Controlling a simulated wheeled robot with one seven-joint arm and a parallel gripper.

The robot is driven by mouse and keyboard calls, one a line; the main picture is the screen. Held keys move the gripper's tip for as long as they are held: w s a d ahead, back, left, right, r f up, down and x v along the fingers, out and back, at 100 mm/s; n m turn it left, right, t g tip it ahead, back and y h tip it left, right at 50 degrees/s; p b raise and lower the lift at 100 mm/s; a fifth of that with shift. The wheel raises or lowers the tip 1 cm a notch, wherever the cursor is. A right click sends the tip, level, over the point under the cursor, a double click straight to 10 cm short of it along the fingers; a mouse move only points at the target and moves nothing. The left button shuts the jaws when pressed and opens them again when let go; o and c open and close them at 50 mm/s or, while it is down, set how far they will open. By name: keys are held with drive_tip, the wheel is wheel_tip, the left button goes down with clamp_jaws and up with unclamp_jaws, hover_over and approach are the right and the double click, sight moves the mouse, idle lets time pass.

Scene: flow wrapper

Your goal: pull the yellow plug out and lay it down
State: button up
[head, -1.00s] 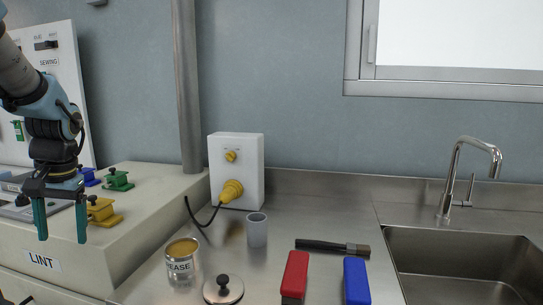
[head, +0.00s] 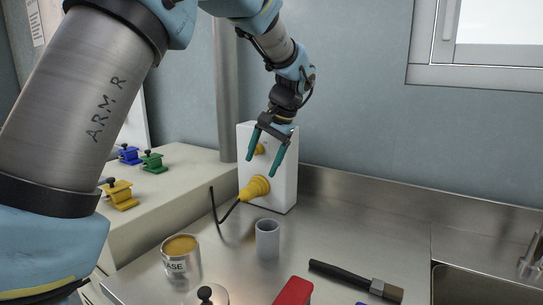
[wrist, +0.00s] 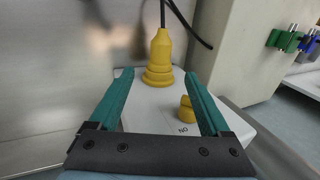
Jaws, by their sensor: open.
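The yellow plug (head: 254,188) sits in the front face of a white box (head: 285,190), with a black cable running from its tail. In the wrist view the plug (wrist: 160,58) stands out from the box face beyond my fingertips, between their lines. My gripper (head: 265,167) is open and empty, in front of the upper part of the box and above the plug. In the wrist view my gripper (wrist: 158,78) shows two teal fingers spread apart. A small yellow knob (wrist: 187,108) on the box lies between the fingers, close to the right one.
A grey cup (head: 267,239) and a grease can (head: 181,262) stand on the steel counter in front of the box. A brush (head: 355,280) and a red block (head: 294,291) lie nearer. Yellow, green and blue clamps sit on the left ledge. The counter right of the box is clear.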

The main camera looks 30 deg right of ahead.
sight(250, 188)
drive_tip(key=p+x, duration=0.1)
drive_tip(key=x, duration=0.9)
drive_tip(key=shift+p, duration=0.35)
clamp_jaws()
idle(0.7)
drive_tip(key=shift+s+a, duration=0.1)
drive_tip(key=shift+a, duration=0.05)
drive_tip(key=shift+s+a+b, duration=0.3)
drive_tip(key=shift+s+a, duration=0.25)
drive_tip(key=shift+a, duration=0.45)
drive_tip(key=shift+s+a+b, duration=0.25)
drive_tip(key=shift+s+a, duration=0.3)
drive_tip(key=shift+a, duration=0.45)
drive_tip(key=shift+s+a+b, duration=0.3)
drive_tip(key=shift+s+a, duration=0.25)
drive_tip(key=shift+a, duration=0.4)
